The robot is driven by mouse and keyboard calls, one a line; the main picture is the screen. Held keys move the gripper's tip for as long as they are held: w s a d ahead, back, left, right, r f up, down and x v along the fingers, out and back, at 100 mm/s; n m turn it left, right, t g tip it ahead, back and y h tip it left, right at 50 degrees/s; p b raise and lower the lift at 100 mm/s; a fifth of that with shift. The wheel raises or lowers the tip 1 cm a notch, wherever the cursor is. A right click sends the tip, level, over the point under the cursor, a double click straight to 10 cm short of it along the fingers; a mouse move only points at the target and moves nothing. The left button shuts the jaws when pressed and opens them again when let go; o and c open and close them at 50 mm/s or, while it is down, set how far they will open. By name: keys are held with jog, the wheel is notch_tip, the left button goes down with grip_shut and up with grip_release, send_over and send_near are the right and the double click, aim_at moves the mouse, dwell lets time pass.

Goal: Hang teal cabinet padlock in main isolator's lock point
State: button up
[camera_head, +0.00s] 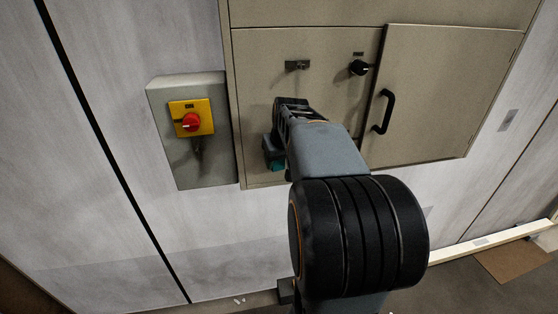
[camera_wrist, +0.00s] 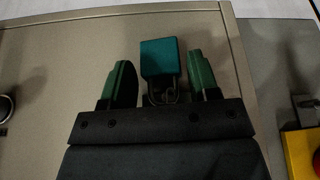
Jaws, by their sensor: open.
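The teal padlock (camera_wrist: 159,57) is between the two green-lined fingers of my gripper (camera_wrist: 157,62) in the wrist view. A gap shows on each side of it, and its shackle points toward my gripper's base. In the head view its teal body (camera_head: 278,166) shows just below my gripper (camera_head: 273,150), in front of the beige cabinet's lower left part. What the shackle hangs on is hidden. The main isolator (camera_head: 191,119), a red knob on a yellow plate, is on a grey box to the left. Its lock point is too small to make out clearly.
The beige cabinet (camera_head: 260,60) has a small dark fitting (camera_head: 297,65), a black knob (camera_head: 359,68) and a door with a black handle (camera_head: 384,111). The grey box (camera_head: 210,172) stands close to the cabinet's left edge. The pale wall further left is clear.

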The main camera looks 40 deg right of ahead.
jog(key=shift+x, duration=0.75)
jog(key=shift+c, duration=0.2)
jog(key=c, duration=0.7)
